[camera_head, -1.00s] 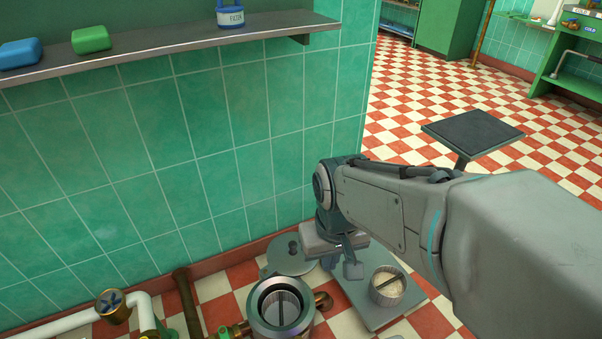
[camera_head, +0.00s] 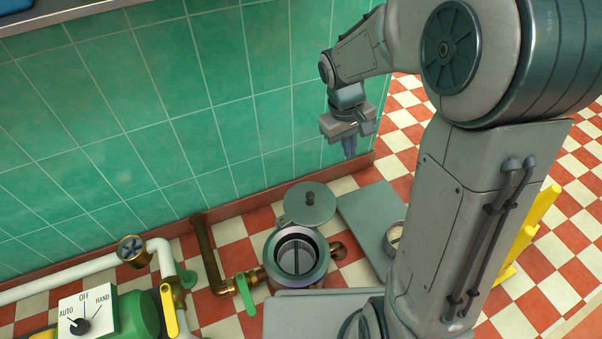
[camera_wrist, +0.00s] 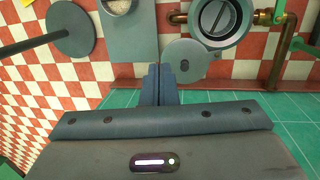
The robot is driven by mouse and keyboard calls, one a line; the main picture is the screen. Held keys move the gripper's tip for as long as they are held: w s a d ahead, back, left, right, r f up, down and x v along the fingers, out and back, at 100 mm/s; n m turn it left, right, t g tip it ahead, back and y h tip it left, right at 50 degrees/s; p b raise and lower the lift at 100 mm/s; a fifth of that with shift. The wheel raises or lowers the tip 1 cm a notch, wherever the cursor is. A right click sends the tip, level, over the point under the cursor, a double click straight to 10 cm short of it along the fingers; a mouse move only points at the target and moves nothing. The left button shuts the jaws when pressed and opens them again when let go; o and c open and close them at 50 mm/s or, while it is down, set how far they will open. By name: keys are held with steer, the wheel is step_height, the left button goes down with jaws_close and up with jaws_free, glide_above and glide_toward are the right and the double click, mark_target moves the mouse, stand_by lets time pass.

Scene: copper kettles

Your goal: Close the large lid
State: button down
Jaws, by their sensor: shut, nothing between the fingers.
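The large lid (camera_head: 310,203) is a round grey disc with a dark knob. It stands open at the back of the round metal pot (camera_head: 322,262), whose mouth is uncovered and shows a filter-like insert with a bar across it. In the wrist view the lid (camera_wrist: 188,58) lies beside the open pot (camera_wrist: 248,28). My gripper (camera_head: 349,153) is shut and empty, pointing down near the green wall, above and behind the lid and to its right. In the wrist view the fingers (camera_wrist: 158,70) are together, left of the lid in the picture, apparently apart from it.
A grey plate (camera_head: 362,222) with a small round container (camera_head: 393,236) lies right of the pot. A copper pipe (camera_head: 208,254) and a green-handled valve (camera_head: 245,293) are on the left. A control box (camera_head: 86,314) stands lower left. The tiled wall (camera_head: 230,110) is close behind.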

steer(key=w+a+f+n+p, duration=0.1)
steer(key=w+a+f+n, duration=0.1)
steer(key=w+a+f, duration=0.35)
steer(key=n+g+b, duration=0.1)
steer(key=n, duration=0.3)
glide_above(302, 197)
steer(key=w+a+x, duration=0.1)
steer(key=x, duration=0.9)
steer(key=w+a+x, duration=0.1)
steer(key=a+x, duration=0.1)
steer(key=x, duration=0.8)
steer(key=w+a+f+x, duration=0.1)
steer(key=a+x, duration=0.1)
steer(key=x, duration=0.8)
steer(key=shift+w+a+f, duration=0.1)
steer(key=shift+a+f, duration=0.05)
steer(key=shift+f, duration=0.2)
